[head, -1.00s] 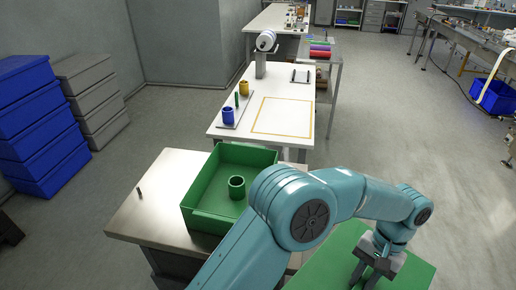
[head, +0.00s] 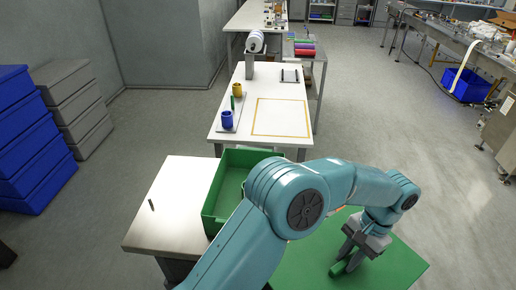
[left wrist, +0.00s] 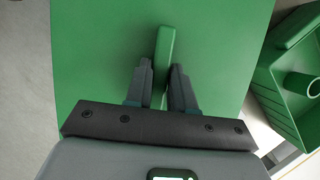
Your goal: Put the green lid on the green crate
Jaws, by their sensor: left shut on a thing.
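The green lid (head: 395,268) is a flat green panel with a raised bar handle (left wrist: 163,48). It lies at the lower right of the head view, right of the green crate. My left gripper (head: 347,258) is shut on the handle; in the left wrist view its fingers (left wrist: 163,82) sit on either side of the bar. The open green crate (head: 248,158) stands on a metal table, partly hidden by my left arm. In the left wrist view the crate (left wrist: 272,95) shows at the right edge, with a green cup (left wrist: 302,84) inside. My right gripper is out of view.
A white table (head: 235,135) behind holds a blue cup (head: 227,119) and a yellow cup (head: 237,90). Blue bins (head: 30,140) stand at left. Open floor lies at right.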

